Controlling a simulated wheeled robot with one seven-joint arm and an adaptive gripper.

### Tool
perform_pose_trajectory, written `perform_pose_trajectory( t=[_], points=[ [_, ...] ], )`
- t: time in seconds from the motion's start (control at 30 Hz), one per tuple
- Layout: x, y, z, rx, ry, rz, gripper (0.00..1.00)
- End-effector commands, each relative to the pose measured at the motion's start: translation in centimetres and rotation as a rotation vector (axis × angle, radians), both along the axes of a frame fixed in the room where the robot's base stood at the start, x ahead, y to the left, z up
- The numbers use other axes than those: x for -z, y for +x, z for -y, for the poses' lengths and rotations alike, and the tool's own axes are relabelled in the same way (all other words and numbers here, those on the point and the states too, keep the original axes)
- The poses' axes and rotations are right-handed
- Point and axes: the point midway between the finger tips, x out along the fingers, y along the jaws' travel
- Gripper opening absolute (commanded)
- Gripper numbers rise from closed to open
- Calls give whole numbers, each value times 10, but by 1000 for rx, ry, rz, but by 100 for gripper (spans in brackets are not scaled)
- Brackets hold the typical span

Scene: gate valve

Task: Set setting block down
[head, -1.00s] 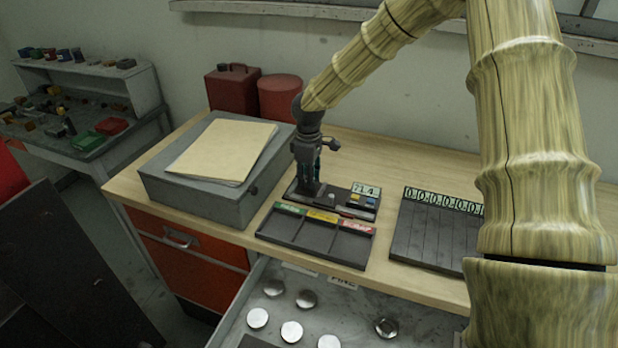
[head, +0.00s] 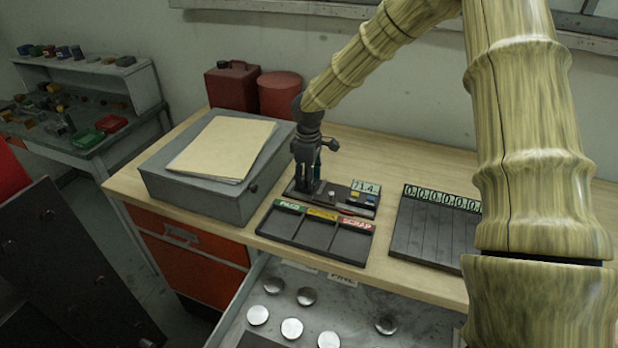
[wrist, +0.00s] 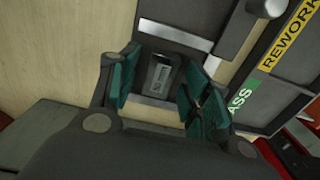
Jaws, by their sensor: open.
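The setting block (wrist: 162,74) is a small grey block with a marked face. In the wrist view it sits in a dark recess of the gauge stand (head: 335,205), between my fingers. My gripper (wrist: 155,88) is open, with teal pads on either side of the block; a gap shows at the left pad, and I cannot tell whether the right one touches. In the head view my gripper (head: 308,185) points down over the left end of the stand, and the block is hidden there.
A tray (head: 316,232) with green, yellow and red labels lies in front of the stand. A slotted rack (head: 432,228) is to the right. A grey case (head: 200,185) with a folder stands left. An open drawer (head: 375,305) below holds several metal discs.

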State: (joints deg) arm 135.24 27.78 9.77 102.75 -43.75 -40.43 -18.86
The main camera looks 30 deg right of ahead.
Motion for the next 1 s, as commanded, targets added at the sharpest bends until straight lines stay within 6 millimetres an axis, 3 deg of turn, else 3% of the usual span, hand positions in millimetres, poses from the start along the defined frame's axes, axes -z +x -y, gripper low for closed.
perform_pose_trajectory(
  t=[0.27,0.8,1.0],
  points=[
    [-27,1,0,0,1,4,48],
    [-106,1,0,0,1,2,48],
    [-119,0,-1,1,1,1,48]
  ],
)
